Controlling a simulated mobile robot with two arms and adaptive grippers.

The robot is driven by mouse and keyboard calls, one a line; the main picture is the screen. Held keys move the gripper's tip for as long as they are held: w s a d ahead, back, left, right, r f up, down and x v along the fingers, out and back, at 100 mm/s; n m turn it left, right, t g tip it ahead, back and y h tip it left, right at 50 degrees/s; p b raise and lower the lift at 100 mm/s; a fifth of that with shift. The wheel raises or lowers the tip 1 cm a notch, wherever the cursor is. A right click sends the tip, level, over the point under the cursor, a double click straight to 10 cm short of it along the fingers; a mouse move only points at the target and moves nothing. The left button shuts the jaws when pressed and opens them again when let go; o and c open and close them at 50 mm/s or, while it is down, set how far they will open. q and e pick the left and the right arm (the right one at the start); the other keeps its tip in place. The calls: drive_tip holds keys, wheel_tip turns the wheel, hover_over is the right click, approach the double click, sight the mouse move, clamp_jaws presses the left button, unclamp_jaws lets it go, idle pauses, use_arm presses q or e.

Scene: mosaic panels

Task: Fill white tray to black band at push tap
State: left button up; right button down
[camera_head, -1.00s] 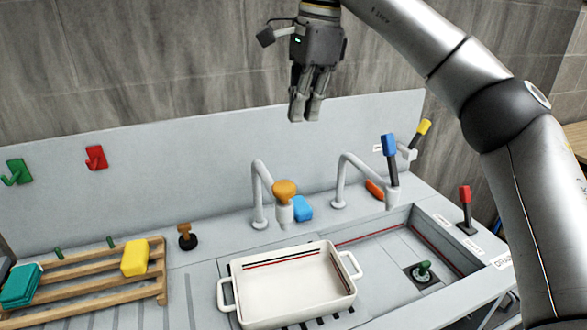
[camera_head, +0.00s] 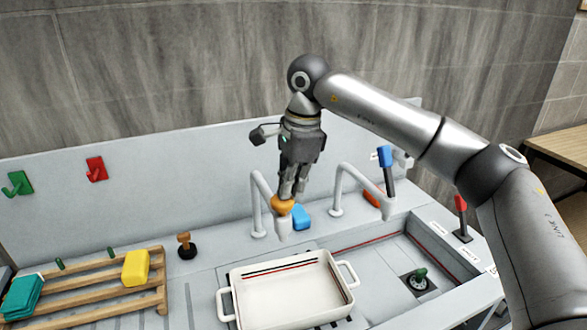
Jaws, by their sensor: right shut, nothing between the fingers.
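The white tray (camera_head: 290,306) stands on the drainer beneath the left tap, upright. A black band (camera_head: 284,259) and a red line run along its inner far wall. No water can be made out in it. The push tap (camera_head: 257,215) has a grey curved spout and an orange knob (camera_head: 282,206) on top. My right gripper (camera_head: 291,196) is shut and empty, pointing down with its fingertips at the orange knob. They look to be touching it, but how far the knob is pressed I cannot tell. My left gripper is out of view.
A second tap (camera_head: 340,190) with a blue lever (camera_head: 385,157) stands over the sink (camera_head: 385,250), which holds a green plug (camera_head: 420,275). A blue sponge (camera_head: 302,217) lies behind the push tap. A wooden rack (camera_head: 90,290) with yellow and teal blocks is at left.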

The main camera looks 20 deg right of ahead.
drive_tip(key=shift+f, duration=0.1)
drive_tip(key=shift+f+b, duration=0.85)
drive_tip(key=shift+f, duration=0.1)
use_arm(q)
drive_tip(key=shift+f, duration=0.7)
use_arm(e)
drive_tip(key=shift+s, duration=0.1)
drive_tip(key=shift+s+f, duration=0.1)
drive_tip(key=shift+f, duration=0.05)
idle(0.3)
wheel_tip(320, 180, up, 5)
drive_tip(key=p, duration=0.3)
use_arm(q)
drive_tip(key=b, duration=0.1)
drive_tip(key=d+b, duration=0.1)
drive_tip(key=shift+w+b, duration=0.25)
drive_tip(key=shift+b, duration=0.1)
use_arm(e)
wheel_tip(320, 180, up, 10)
drive_tip(key=s+d, duration=0.1)
drive_tip(key=shift+d+f, duration=0.2)
drive_tip(key=shift+d, duration=0.15)
